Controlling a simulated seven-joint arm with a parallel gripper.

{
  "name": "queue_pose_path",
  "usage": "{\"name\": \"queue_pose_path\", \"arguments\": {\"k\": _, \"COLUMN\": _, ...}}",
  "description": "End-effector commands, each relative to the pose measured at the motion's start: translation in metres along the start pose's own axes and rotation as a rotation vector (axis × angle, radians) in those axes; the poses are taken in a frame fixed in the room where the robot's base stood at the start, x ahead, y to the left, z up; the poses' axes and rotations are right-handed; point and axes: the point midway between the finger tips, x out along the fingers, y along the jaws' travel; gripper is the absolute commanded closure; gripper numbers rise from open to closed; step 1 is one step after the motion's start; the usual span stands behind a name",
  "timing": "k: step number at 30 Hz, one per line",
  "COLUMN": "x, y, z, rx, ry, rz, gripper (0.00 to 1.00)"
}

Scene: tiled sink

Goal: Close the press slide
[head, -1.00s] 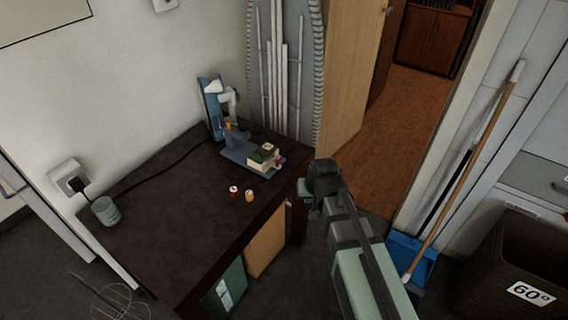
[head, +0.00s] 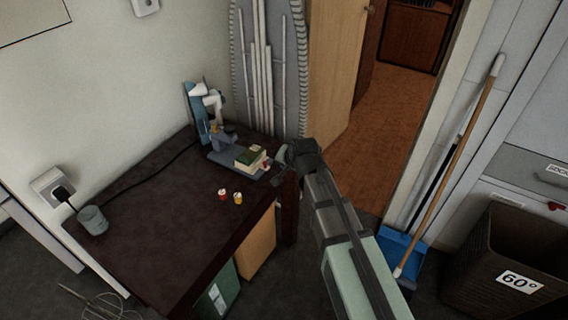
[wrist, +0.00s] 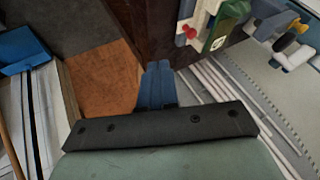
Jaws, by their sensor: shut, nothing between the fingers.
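The press (head: 198,108), a blue upright with white parts on top, stands at the back of the dark table. Its grey base (head: 222,152) reaches forward to a block with a green top and cream sides (head: 248,159), with a small red part at its right end. I cannot tell which part is the slide, or how far open it is. The block (wrist: 226,28) and the red part (wrist: 190,32) also show at the top of the wrist view. My gripper (head: 282,155) is just right of the block, apart from it. Its blue fingers (wrist: 157,68) are shut and empty.
A red-and-white piece (head: 222,194) and an orange-and-white piece (head: 238,198) stand on the dark table (head: 150,215). An ironing board (head: 268,70) leans behind the press. A broom and blue dustpan (head: 400,245) stand right.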

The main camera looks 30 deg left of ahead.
Motion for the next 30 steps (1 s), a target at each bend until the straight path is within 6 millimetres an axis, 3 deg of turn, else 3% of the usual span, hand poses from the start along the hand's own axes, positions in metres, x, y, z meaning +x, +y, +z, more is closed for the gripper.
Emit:
{"name": "queue_pose_path", "arguments": {"k": 13, "x": 0.080, "y": -0.001, "z": -0.001, "rx": -0.002, "ry": -0.002, "rz": 0.001, "gripper": 1.00}}
{"name": "queue_pose_path", "arguments": {"k": 21, "x": 0.092, "y": -0.029, "z": -0.001, "rx": -0.002, "ry": 0.000, "rz": -0.001, "gripper": 1.00}}
{"name": "queue_pose_path", "arguments": {"k": 30, "x": 0.094, "y": -0.035, "z": 0.000, "rx": -0.002, "ry": 0.000, "rz": 0.000, "gripper": 1.00}}
